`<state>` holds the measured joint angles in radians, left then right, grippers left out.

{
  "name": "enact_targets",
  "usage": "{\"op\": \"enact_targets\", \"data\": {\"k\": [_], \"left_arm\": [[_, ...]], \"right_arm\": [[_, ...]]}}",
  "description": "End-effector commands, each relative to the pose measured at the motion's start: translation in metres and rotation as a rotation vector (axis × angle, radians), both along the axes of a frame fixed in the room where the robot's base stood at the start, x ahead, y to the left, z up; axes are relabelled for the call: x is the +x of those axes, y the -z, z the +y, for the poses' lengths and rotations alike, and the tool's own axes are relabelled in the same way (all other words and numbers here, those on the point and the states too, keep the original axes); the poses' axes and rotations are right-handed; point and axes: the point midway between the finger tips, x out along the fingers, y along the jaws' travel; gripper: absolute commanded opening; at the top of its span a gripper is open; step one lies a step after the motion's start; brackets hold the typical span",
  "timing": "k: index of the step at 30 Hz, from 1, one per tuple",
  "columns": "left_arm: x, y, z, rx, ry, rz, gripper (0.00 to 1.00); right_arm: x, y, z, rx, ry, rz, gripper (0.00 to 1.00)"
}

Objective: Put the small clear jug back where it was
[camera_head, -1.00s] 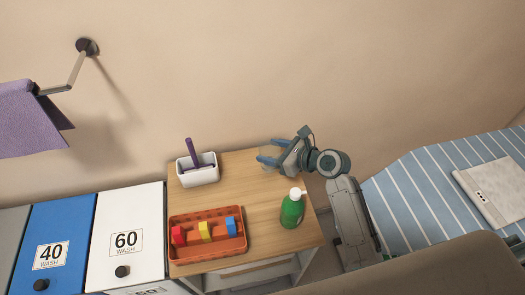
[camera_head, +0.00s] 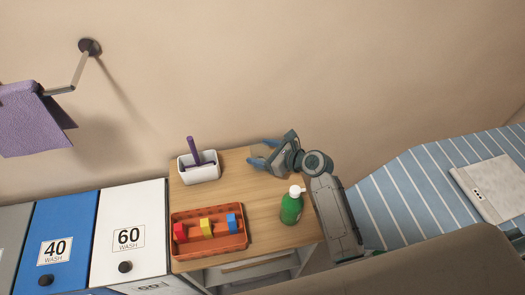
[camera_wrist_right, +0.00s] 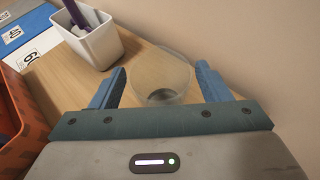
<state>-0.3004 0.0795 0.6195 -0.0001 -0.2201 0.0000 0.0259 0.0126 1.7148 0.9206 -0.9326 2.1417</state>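The small clear jug (camera_wrist_right: 160,72) shows in the right wrist view as a see-through, round-rimmed vessel. It stands between the two blue fingers of my right gripper (camera_wrist_right: 160,84), with a narrow gap showing on each side. In the head view the right gripper (camera_head: 259,152) is low over the back right of the wooden tabletop (camera_head: 255,190), fingers apart and pointing left. The jug is barely visible there. I cannot tell whether its base rests on the wood. My left gripper is not in view.
A white holder (camera_head: 198,172) with a purple-handled item stands left of the gripper. An orange basket (camera_head: 208,247) with coloured blocks is in front of it. A green bottle (camera_head: 291,208) with a white top stands near the right edge. Bare wood lies between them.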

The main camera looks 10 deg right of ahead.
Motion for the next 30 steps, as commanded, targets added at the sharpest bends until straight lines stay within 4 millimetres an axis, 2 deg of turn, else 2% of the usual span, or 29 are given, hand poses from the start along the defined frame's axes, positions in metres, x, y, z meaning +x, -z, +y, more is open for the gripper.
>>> {"op": "enact_targets", "data": {"k": [11,13,24,30], "left_arm": [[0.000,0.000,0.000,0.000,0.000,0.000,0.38],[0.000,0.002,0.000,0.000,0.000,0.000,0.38],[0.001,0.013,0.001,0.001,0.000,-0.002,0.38],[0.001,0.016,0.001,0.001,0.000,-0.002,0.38]], "right_arm": [[0.000,-0.003,0.000,-0.001,-0.001,-0.001,0.79],[-0.005,-0.003,-0.005,-0.004,0.000,-0.001,0.79],[-0.055,-0.031,-0.053,-0.007,-0.002,-0.001,0.79],[-0.073,-0.043,-0.070,-0.004,-0.001,-0.001,0.79]]}}
